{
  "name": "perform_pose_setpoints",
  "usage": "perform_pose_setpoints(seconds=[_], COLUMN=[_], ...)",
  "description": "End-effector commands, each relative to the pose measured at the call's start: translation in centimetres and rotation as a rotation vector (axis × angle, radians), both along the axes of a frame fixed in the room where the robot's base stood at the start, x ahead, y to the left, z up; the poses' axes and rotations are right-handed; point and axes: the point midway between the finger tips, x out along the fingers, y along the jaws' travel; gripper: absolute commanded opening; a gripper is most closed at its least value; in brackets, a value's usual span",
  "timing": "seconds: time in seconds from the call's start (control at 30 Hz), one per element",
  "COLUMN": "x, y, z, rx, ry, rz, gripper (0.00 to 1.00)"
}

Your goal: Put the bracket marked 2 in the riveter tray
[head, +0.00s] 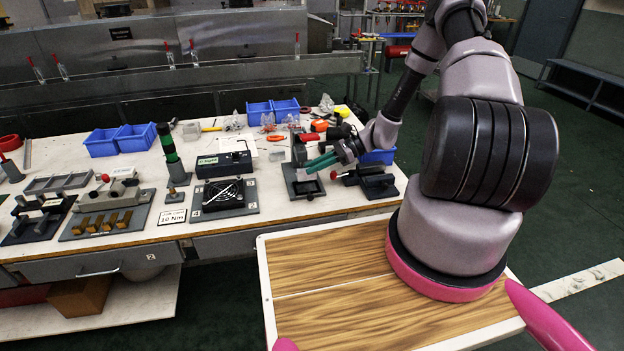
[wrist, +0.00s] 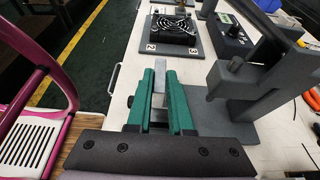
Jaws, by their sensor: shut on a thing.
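My gripper (head: 322,162) has green fingers and reaches over the workbench from the right. In the wrist view its fingers (wrist: 159,100) are shut on a light grey metal bracket (wrist: 158,92), which sticks out beyond the fingertips. No number is readable on the bracket. In the head view the bracket (head: 303,175) shows as a pale piece just above a small grey tray (head: 308,194) at the bench's front edge; I cannot tell whether they touch. The dark riveter (wrist: 238,85) stands right of the fingers in the wrist view, its base close beside them. The tray is hidden there.
A fan on a plate (head: 224,197) stands left of the tray. A black box (head: 222,163), a green-and-black column (head: 169,152) and blue bins (head: 120,140) stand farther off. Dark clamps (head: 372,182) lie to the right. My wood-patterned deck (head: 350,290) is empty.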

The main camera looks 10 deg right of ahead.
Motion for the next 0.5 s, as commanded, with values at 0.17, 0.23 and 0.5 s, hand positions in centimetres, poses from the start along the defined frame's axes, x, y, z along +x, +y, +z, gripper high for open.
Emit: perform_pose_setpoints(seconds=[0.17, 0.23, 0.5], x=[-0.1, -0.1, 0.0], y=[0.0, 0.0, 0.0], z=[-2.0, -3.1, -4.2], rx=[0.001, 0.000, -0.001], ry=[0.001, 0.001, -0.001], rz=[0.001, 0.001, 0.000], gripper=[0.00, 0.00, 0.00])
